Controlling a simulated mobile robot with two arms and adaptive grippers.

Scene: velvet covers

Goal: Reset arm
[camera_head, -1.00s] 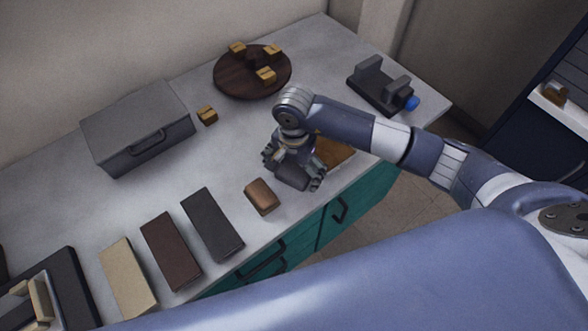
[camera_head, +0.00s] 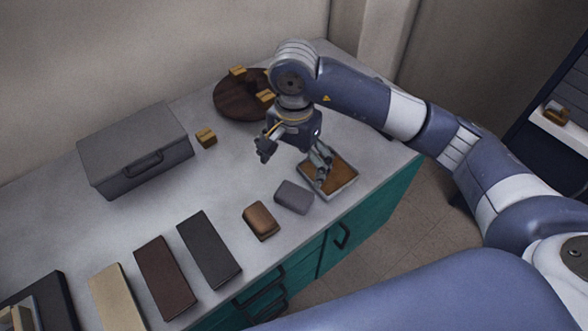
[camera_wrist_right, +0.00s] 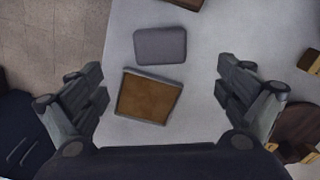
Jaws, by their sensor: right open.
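My right gripper (camera_head: 293,160) is open and empty, raised above the worktop (camera_head: 130,228) near its front edge. In the right wrist view its two fingers (camera_wrist_right: 165,95) stand wide apart. Between them lie a grey block (camera_wrist_right: 160,46) and a shallow tray with a brown inside (camera_wrist_right: 148,97). In the head view the grey block (camera_head: 294,197) lies just left of the tray (camera_head: 345,188), and the gripper partly covers the tray. My left gripper is not in view.
A brown block (camera_head: 261,221) lies left of the grey one. Dark, brown and beige slabs (camera_head: 209,249) lie further left. A grey lidded box (camera_head: 136,148) and a round wooden board (camera_head: 236,100) with small yellowish blocks stand at the back. A small yellowish block (camera_head: 206,138) sits between them.

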